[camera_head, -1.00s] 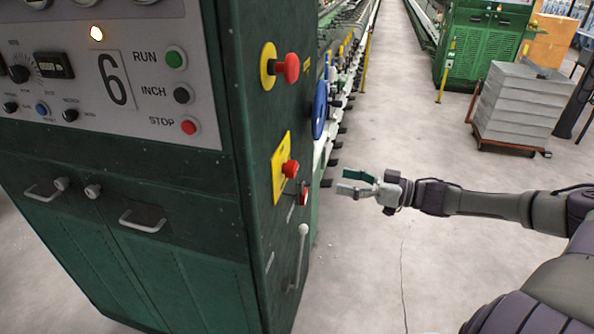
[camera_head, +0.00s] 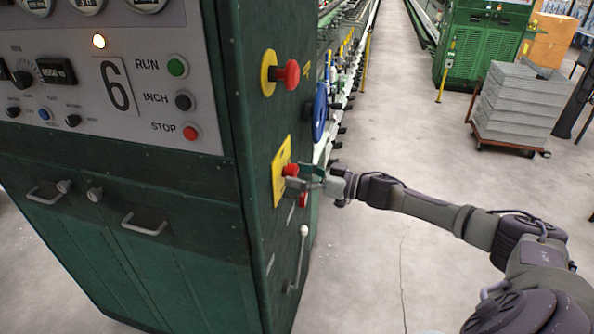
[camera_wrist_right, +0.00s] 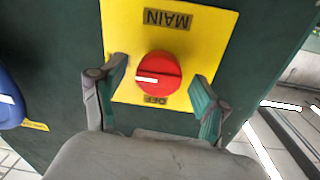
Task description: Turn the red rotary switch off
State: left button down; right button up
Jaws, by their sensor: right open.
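The red rotary switch (camera_head: 290,169) is on a yellow plate (camera_head: 277,174) on the green cabinet's right side. The right wrist view shows the round red knob (camera_wrist_right: 158,66) face-on, with a white mark lying roughly sideways on its left half. The yellow plate (camera_wrist_right: 210,35) reads MAIN above the knob and OFF below it, upside down. My right gripper (camera_head: 303,176) is open at the switch. In the right wrist view its fingers stand on either side of the knob, with gaps showing between finger and knob. My left gripper is out of view.
Above the switch is a red mushroom button (camera_head: 287,75) on a yellow disc. A pale lever handle (camera_head: 298,260) stands out below. A blue wheel (camera_head: 320,110) lies behind. Grey crates (camera_head: 515,102) stand on a cart far right. The floor (camera_head: 370,270) right of the cabinet is clear.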

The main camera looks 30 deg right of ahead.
jog(key=shift+w+a, duration=0.2)
jog(key=c, duration=1.2)
jog(key=shift+o, duration=0.2)
